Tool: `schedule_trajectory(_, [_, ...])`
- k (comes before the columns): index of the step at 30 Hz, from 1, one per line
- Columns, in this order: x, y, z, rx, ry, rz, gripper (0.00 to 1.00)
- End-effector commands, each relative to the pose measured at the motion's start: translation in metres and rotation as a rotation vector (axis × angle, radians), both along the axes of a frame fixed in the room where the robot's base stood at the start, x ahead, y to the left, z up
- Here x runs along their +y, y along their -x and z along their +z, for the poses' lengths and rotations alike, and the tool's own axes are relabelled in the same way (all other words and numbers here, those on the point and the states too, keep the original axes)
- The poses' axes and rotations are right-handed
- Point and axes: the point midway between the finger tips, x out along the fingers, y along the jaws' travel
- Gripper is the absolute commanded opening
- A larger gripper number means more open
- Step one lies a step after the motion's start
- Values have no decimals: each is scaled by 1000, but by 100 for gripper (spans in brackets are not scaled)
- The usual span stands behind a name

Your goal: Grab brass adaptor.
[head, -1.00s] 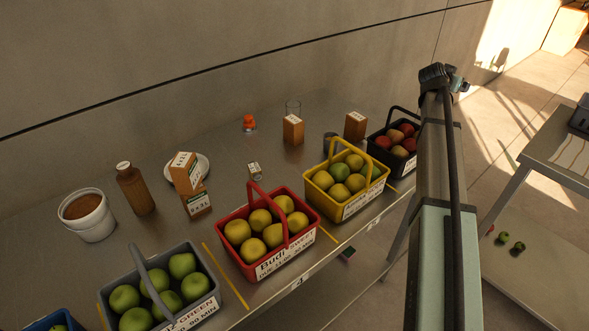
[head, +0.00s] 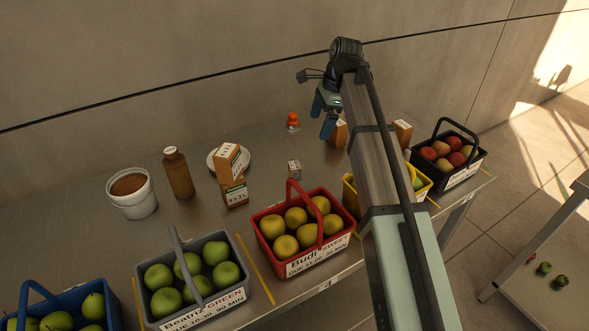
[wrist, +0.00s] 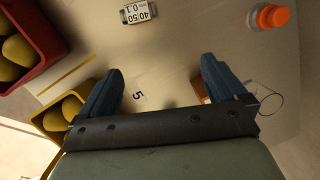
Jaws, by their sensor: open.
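My gripper (head: 322,116) hangs above the back part of the metal table, open, with two blue fingers. In the wrist view my gripper (wrist: 160,72) shows nothing between its fingers but bare table. No piece is plainly recognisable as the brass adaptor. A small labelled piece (head: 294,167) stands on the table behind the red basket; it also shows at the top of the wrist view (wrist: 138,13), beyond the fingertips. An orange-topped piece (head: 293,122) stands farther back, left of my gripper; it also shows at the wrist view's top right (wrist: 270,17).
A red basket (head: 262,243), grey basket (head: 143,283), yellow basket (head: 349,197) and black basket (head: 476,163) of fruit line the front edge. A white tub (head: 134,204), brown bottle (head: 178,177) and cartons (head: 235,193) stand behind. My arm hides part of the yellow basket.

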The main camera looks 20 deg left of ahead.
Motion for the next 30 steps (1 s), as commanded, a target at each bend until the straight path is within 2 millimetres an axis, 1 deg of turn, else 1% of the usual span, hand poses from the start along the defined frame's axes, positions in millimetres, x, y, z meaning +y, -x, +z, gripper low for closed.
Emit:
schedule_trajectory(1, [11,12,2,34,-10,15,98])
schedule_trajectory(3, [20,23,4,70,-19,25,98])
schedule_trajectory(6, [27,31,2,96,-24,34,98])
schedule_trajectory(8, [29,33,-3,101,-25,35,98])
schedule_trajectory(15, [38,39,-42,101,-24,35,98])
schedule_trajectory(21, [46,42,-68,99,-24,35,98])
schedule_trajectory(24, [48,43,-74,98,-25,34,98])
schedule_trajectory(30, [49,44,-80,98,-25,34,98])
